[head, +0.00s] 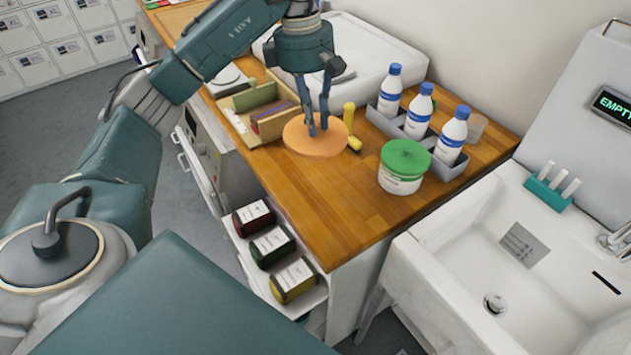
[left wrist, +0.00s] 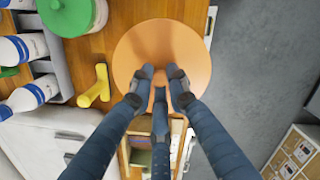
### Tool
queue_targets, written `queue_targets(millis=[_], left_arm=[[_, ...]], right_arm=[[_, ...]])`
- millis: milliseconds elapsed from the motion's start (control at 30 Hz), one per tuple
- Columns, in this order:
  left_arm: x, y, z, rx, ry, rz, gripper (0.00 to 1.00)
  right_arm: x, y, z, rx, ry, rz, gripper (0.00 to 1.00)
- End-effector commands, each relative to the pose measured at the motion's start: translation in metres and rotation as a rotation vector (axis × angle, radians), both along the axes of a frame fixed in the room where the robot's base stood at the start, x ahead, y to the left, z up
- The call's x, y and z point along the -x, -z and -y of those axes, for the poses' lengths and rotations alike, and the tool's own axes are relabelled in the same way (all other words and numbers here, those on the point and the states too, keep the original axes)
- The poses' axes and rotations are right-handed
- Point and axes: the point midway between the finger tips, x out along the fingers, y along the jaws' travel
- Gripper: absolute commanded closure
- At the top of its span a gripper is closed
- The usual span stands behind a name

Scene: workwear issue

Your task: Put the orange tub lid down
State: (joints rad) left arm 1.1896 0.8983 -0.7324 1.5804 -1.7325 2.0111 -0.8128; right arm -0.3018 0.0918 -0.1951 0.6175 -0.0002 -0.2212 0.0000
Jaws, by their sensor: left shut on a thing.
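The orange tub lid (head: 312,142) is a flat round disc near the left edge of the wooden counter (head: 345,215). My left gripper (head: 317,130) points down and is shut on the lid near its middle. In the left wrist view the lid (left wrist: 165,45) lies flat under the fingertips (left wrist: 160,85) and overlaps the counter's edge. I cannot tell whether it touches the counter or is just above it. My right gripper is not in view.
A green-lidded white tub (head: 402,170) and a grey rack (head: 383,123) of blue-capped bottles stand to the right. An open box (head: 240,100) is behind. The counter's front is clear. A sink (head: 475,265) is at right.

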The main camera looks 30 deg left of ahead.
Motion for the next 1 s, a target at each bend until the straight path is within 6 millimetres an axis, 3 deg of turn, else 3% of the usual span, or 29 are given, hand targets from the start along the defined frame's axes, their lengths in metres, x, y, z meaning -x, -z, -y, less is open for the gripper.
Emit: queue_targets(millis=[233, 400, 1000], left_arm=[[0.003, 0.067, 0.000, 0.000, 0.005, -0.008, 1.00], [0.002, 0.107, 0.001, 0.000, 0.006, -0.005, 1.00], [0.001, 0.173, 0.001, 0.000, 0.008, 0.001, 1.00]], right_arm=[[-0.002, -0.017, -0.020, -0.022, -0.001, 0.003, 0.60], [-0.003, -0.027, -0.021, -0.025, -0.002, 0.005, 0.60], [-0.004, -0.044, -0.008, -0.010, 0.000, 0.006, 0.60]])
